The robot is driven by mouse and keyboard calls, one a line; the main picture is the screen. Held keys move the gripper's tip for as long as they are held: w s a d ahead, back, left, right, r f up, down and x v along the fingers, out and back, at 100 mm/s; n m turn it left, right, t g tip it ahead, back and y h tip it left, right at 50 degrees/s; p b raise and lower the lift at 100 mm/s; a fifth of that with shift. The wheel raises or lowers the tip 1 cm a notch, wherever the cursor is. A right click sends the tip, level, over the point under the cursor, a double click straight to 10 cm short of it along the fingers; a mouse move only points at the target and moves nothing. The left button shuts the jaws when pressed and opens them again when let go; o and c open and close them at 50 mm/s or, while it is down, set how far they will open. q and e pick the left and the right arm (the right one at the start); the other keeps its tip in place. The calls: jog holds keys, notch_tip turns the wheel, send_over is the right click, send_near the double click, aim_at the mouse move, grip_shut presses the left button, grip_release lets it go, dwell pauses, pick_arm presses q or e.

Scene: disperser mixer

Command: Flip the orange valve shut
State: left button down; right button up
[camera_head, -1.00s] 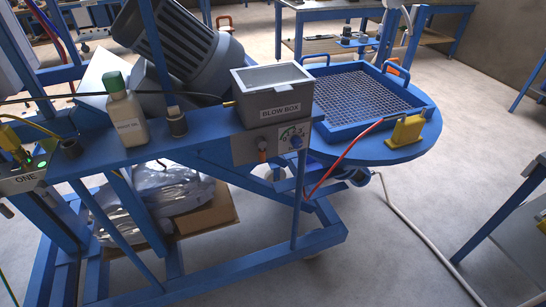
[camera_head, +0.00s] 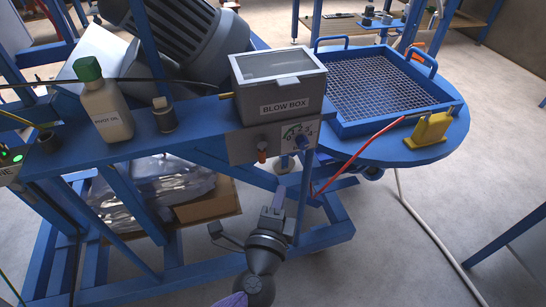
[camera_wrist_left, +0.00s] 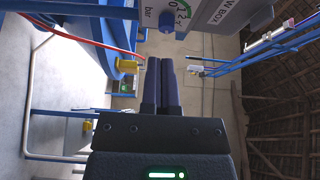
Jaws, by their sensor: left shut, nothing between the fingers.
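The small orange valve (camera_head: 262,151) hangs under the front panel below the blow box (camera_head: 278,85), left of the dial with its blue knob (camera_head: 301,142). My left gripper (camera_head: 280,190) comes up from the bottom of the head view, below the panel and a little right of the valve, apart from it. Its fingers are shut and empty. In the left wrist view the fingers (camera_wrist_left: 161,62) are together, with the dial panel (camera_wrist_left: 195,14) ahead at the top. I cannot make out the valve there. My right gripper is not in view.
A white pivot oil bottle (camera_head: 107,112) with a green cap stands on the blue beam. A blue mesh tray (camera_head: 345,125) and yellow nozzle (camera_head: 429,129) sit on the round blue table at right. A red hose (camera_head: 360,150) runs down near the panel. Blue frame bars surround the space below.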

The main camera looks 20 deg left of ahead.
aim_at(262, 153)
pick_arm(q)
jog(key=w, duration=0.9)
jog(key=shift+w+a+f, duration=0.1)
jog(key=shift+w+a, duration=0.05)
jog(key=shift+a, duration=0.15)
jog(key=shift+s+a+p, duration=0.2)
jog(key=shift+s+a, duration=0.05)
jog(key=shift+a, duration=0.7)
jog(key=shift+s+a+p, duration=0.2)
jog(key=shift+a, duration=0.7)
